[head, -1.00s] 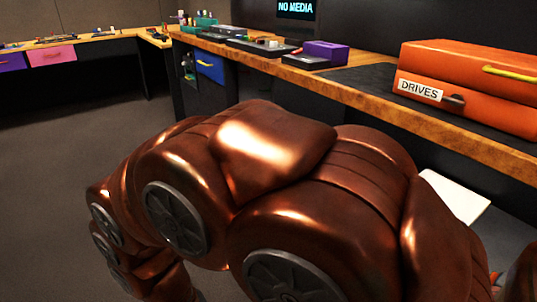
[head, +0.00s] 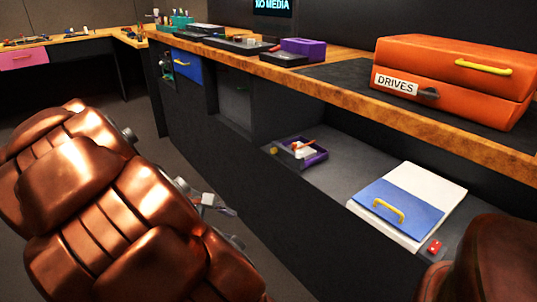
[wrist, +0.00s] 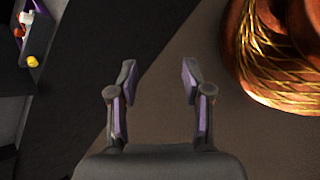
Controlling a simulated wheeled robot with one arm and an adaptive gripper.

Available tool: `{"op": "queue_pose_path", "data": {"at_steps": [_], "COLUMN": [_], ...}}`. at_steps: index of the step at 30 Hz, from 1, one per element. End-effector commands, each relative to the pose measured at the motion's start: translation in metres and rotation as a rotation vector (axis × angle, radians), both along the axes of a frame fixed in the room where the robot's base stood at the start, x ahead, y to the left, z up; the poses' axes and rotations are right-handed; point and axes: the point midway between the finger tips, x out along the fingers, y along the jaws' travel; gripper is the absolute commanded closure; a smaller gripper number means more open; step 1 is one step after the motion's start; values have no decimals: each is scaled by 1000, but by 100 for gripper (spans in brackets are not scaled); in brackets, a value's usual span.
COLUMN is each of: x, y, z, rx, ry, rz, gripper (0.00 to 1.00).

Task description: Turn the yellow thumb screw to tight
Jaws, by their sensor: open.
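A small yellow knob, which looks like the thumb screw (head: 274,150), sits at the left end of a purple-edged panel (head: 318,160) on the lower shelf under the bench. In the wrist view the yellow screw (wrist: 32,61) shows at the top left, beside the dark panel (wrist: 41,36) with its red and white parts. It is too small to tell how far it is turned. My gripper (wrist: 158,70) is open and empty over the floor, well to the right of the screw in the wrist view. In the head view my gripper (head: 218,205) is partly hidden by my arm.
A white box with a blue flap and yellow handle (head: 400,203) and a small red switch (head: 434,246) are right of the panel on the shelf. The wooden bench edge (head: 430,122) overhangs the shelf. Orange cases marked DRIVES (head: 450,85) stand above. Floor before the shelf is clear.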

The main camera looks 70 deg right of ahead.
Motion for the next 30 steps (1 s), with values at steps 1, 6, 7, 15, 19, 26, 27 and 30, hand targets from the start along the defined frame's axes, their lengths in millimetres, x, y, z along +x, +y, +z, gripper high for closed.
{"op": "queue_pose_path", "data": {"at_steps": [1, 6, 7, 15, 19, 26, 27, 30], "x": [1, 10, 11, 32, 45, 70, 74, 82], "y": [-21, -89, -100, -195, -237, -296, -303, -317], "z": [3, 18, 19, 25, 17, -15, -20, -34], "rx": [-28, -102, -110, -155, -148, -110, -103, -86], "ry": [49, 226, 260, 567, 715, 942, 969, 1030], "rz": [12, 87, 102, 250, 332, 487, 510, 558], "gripper": [51, 51, 51, 51, 51, 51, 51, 51]}}
